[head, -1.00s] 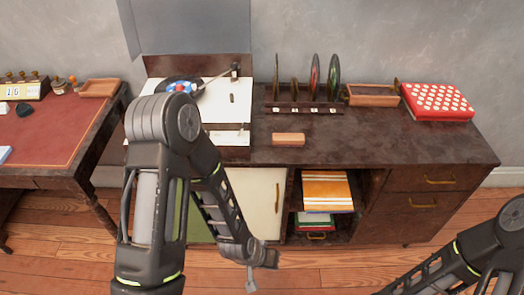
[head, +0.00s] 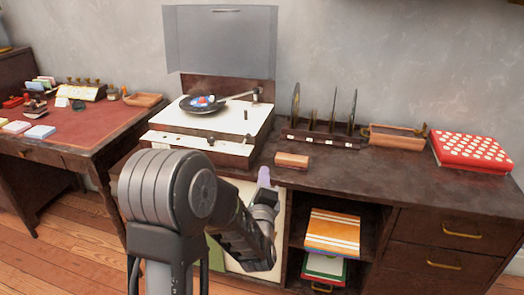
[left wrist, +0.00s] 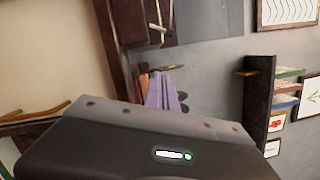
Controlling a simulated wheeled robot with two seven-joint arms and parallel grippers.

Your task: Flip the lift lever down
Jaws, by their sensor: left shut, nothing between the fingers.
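The record player (head: 237,128) stands on the dark cabinet with its lid up. It has a white deck, a dark record (head: 193,104) with a blue and red label, and a tonearm (head: 238,96) along its right rear. A small dark upright piece (head: 245,114) on the right of the deck may be the lift lever; its position is too small to tell. My right gripper is out of view.
A wooden block (head: 291,160) lies right of the player. Behind it are a record rack (head: 322,137), a wooden tray (head: 397,139) and a red dotted box (head: 468,150). A red-topped desk (head: 88,130) stands left. The cabinet top's front right is clear.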

